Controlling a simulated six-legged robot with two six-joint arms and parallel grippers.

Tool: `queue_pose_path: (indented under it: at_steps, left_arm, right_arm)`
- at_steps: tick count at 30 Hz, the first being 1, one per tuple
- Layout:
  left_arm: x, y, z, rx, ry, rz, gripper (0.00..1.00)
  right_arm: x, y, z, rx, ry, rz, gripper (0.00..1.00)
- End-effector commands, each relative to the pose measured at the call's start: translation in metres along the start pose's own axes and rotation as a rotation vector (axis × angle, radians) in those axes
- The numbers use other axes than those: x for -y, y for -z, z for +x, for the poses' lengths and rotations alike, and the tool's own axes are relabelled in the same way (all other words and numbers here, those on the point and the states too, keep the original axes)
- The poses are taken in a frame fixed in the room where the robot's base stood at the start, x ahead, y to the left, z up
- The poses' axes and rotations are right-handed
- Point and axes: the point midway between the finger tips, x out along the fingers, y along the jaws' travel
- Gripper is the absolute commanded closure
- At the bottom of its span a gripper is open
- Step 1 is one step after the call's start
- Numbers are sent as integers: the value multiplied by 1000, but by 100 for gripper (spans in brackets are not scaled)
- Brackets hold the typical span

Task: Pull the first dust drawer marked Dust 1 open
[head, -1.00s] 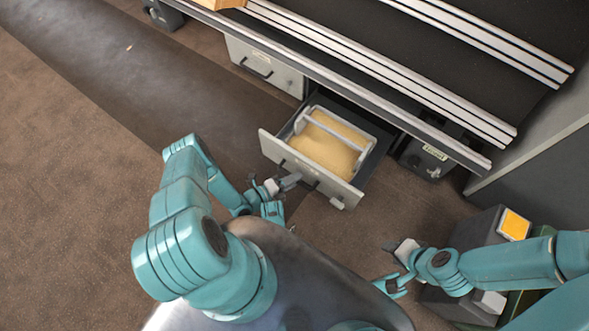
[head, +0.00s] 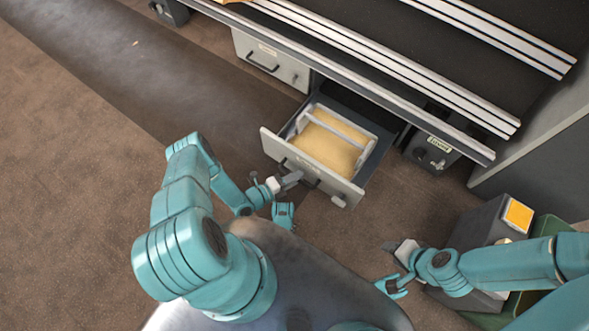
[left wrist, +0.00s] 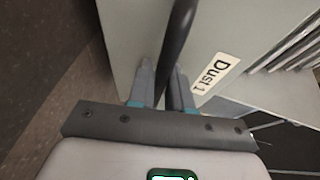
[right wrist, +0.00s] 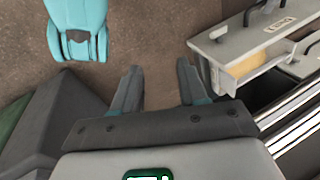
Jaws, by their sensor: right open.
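The drawer marked Dust 1 (head: 268,146) stands pulled out from under the line in the head view, with tan dust (head: 325,146) inside. Its label (left wrist: 214,82) reads clearly in the left wrist view. My left gripper (head: 290,181) is at the drawer front, and its fingers (left wrist: 162,85) are closed around the dark bar handle (left wrist: 178,40). My right gripper (head: 393,266) is open and empty, low over the floor at the right; its fingers (right wrist: 160,82) show apart in the right wrist view.
A second, closed drawer (head: 291,75) is left of the open one. A dark box with a labelled front (head: 430,155) is at its right. A dark case with an orange panel (head: 518,215) and a green bin (head: 548,225) stand near my right arm. Floor at left is clear.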

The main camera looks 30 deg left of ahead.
Motion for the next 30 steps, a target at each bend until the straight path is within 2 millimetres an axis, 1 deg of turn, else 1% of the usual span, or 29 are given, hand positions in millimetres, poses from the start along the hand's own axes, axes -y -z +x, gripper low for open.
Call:
queue_pose_path:
  at_steps: [1,2,14,17,20,23,30]
  left_arm:
    - [-1,1,0,-2,-2,-1,68]
    - [-1,1,0,-2,-1,-1,60]
    - [-1,2,-3,-1,0,0,60]
    - [0,1,-6,0,0,0,60]
    - [1,0,-18,3,-1,-1,60]
    - [2,0,-39,6,-2,-2,60]
    - [2,0,-104,7,-3,-1,60]
  right_arm:
    - [0,0,0,0,0,0,57]
    - [0,0,0,0,0,0,57]
    - [0,0,0,0,0,0,57]
    - [0,0,-1,1,0,0,57]
    - [2,-2,-6,9,0,2,57]
    - [4,-7,-14,25,-1,5,57]
    - [10,-15,-28,53,-2,8,57]
